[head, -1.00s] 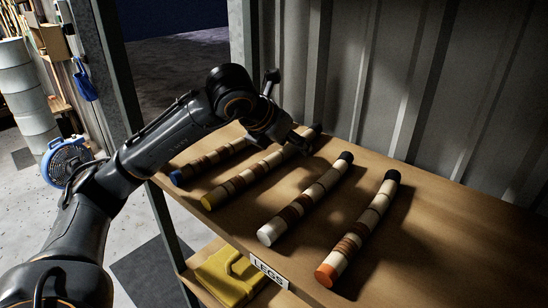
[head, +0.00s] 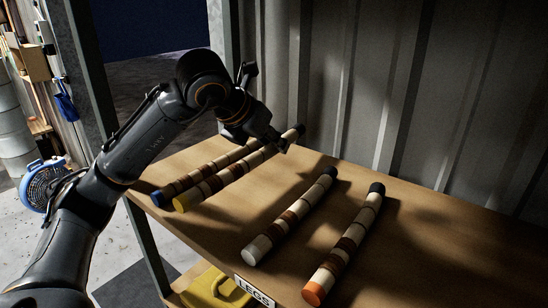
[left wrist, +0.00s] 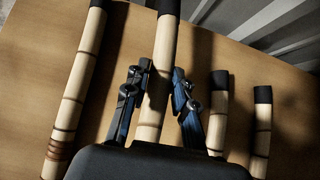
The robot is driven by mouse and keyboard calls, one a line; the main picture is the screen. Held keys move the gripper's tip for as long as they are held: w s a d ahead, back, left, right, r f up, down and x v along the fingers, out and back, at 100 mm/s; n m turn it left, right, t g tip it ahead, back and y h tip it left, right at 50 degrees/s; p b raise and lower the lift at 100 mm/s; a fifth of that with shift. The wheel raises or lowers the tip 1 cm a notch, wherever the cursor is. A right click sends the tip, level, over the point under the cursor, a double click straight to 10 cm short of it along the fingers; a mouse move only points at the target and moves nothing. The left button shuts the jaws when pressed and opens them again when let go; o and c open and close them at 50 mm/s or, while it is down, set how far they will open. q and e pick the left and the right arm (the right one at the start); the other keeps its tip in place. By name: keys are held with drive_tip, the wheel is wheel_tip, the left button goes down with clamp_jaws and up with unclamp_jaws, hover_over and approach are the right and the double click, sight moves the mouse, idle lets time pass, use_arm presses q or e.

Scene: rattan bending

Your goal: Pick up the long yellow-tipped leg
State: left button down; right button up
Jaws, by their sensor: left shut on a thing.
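The long yellow-tipped leg (head: 222,178) is banded cream and brown, with a yellow near end and a dark far end. My left gripper (head: 278,143) is shut on it near its far end. In the left wrist view, the leg (left wrist: 154,85) runs between the two fingers of my left gripper (left wrist: 155,100). The leg appears raised a little above the shelf, close beside the blue-tipped leg (head: 185,181). My right gripper is out of view.
The wooden shelf (head: 420,240) also holds a white-tipped leg (head: 290,218) and an orange-tipped leg (head: 345,245) to the right. A corrugated metal wall (head: 400,90) stands behind it, and a metal post (head: 100,100) at the left. A yellow item (head: 205,288) sits below.

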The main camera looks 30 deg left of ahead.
sight(264, 150)
use_arm(q)
drive_tip(key=v, duration=0.5)
drive_tip(key=shift+d+r, duration=0.35)
drive_tip(key=shift+r, duration=0.1)
drive_tip(key=s+r+b, duration=0.1)
drive_tip(key=s+r, duration=0.3)
drive_tip(key=s, duration=0.5)
drive_tip(key=shift+s+d, duration=0.2)
drive_tip(key=shift+d, duration=0.05)
